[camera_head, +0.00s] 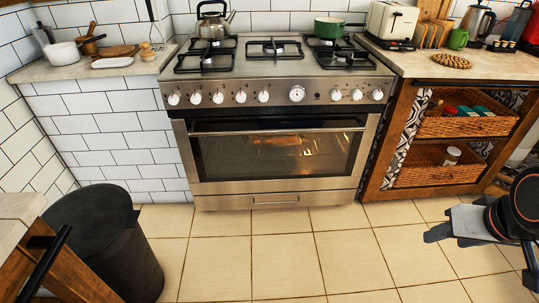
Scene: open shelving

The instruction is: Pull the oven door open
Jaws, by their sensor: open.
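The oven (279,190) stands against the back wall in the middle of the view, steel with a dark glass window. Its oven door (277,154) is shut, and something orange-brown shows inside through the glass. The door handle (277,132) is a horizontal bar along the top edge of the door, below the row of knobs. My gripper (432,236) is at the lower right, above the tiled floor, with its fingers pointing left. It is open and empty, well apart from the oven and its handle.
A dark bin (105,240) stands at the lower left beside a wooden counter (20,215). Wooden shelving with wicker baskets (465,122) stands right of the oven. A kettle (213,22) and green pan (329,28) are on the hob. The floor (290,260) before the oven is clear.

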